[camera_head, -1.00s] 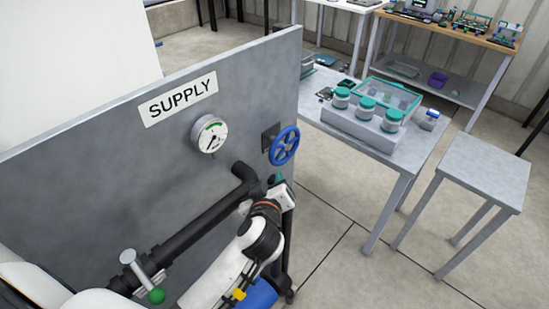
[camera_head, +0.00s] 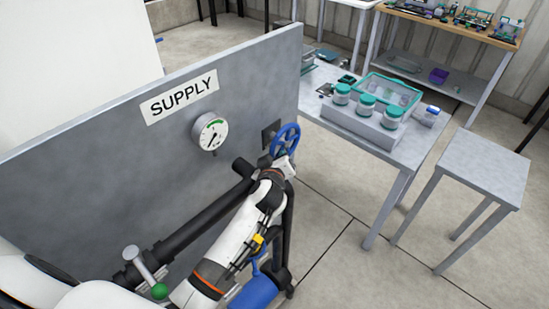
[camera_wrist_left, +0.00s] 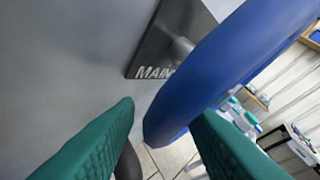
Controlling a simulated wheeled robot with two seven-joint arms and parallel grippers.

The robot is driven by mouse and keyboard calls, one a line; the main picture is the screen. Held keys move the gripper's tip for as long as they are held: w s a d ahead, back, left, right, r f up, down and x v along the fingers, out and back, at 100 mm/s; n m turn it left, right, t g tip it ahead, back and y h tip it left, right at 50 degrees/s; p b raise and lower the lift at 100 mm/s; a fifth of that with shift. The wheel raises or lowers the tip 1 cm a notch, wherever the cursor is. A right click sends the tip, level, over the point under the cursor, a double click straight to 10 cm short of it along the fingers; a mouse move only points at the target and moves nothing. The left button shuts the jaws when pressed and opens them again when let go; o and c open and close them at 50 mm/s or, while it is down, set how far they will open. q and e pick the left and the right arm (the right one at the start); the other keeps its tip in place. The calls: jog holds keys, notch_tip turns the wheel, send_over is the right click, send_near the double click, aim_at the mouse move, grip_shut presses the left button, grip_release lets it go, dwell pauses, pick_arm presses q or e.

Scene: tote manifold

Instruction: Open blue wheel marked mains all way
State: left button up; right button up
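The blue wheel (camera_head: 286,140) is mounted on a dark square plate near the right edge of the grey panel. In the left wrist view its thick blue rim (camera_wrist_left: 215,72) is close up, in front of a plate marked "MAIN", the last letters hidden. My left gripper (camera_head: 288,164) is at the wheel's lower edge in the head view. In the left wrist view the two green fingers of my left gripper (camera_wrist_left: 162,108) are spread apart, with the lower end of the rim near the gap between their tips. I cannot tell whether they touch it. My right gripper is not in view.
The grey panel (camera_head: 90,180) carries a "SUPPLY" sign (camera_head: 180,97), a round gauge (camera_head: 210,132) and black pipe (camera_head: 205,222). A green-knobbed lever (camera_head: 146,270) is low at left. A table with jars (camera_head: 366,104) and an empty stool-height table (camera_head: 470,168) stand at right.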

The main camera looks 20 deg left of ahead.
pick_arm(q)
grip_shut()
jog(key=shift+f, duration=0.1)
jog(key=shift+w+d+f+n+t+b, duration=0.1)
jog(key=shift+f+n+t+b, duration=0.3)
jog(key=shift+b, duration=0.45)
jog(key=t+b, duration=0.1)
jog(key=b, duration=0.1)
jog(key=w+f+n+t+b, duration=0.1)
jog(key=b, duration=0.2)
jog(key=n+t+b, duration=0.1)
jog(key=b, duration=0.2)
jog(key=shift+w+d+f+t+y, duration=0.3)
jog(key=shift+y, duration=0.1)
jog(key=shift+w+r+n+t+b, duration=0.2)
jog(key=shift+n+t+b, duration=0.35)
jog(key=shift+b, duration=0.4)
grip_release()
jog(key=shift+r, duration=0.1)
